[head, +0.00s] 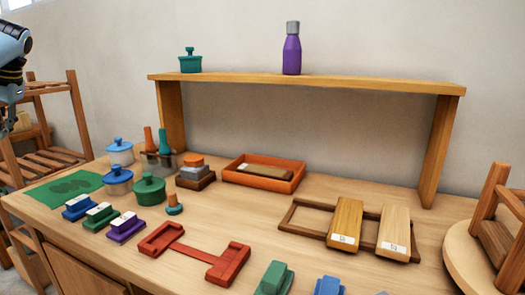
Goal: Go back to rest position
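Part of my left arm (12,60), blue-grey and black, shows at the upper left edge, off to the left of the table and shelf. No gripper fingers can be made out on it. My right arm and gripper are not in the picture. The wooden table (300,220) lies in front of me with its objects resting on it, apart from the visible arm part.
A raised wooden shelf (330,82) holds a green pot (190,62) and a purple bottle (292,52). Below are an orange tray (231,176), a wooden frame with two blocks, a red bracket (221,272), and several lidded pots. Wooden racks (75,105) stand left; a round stool (462,255) stands right.

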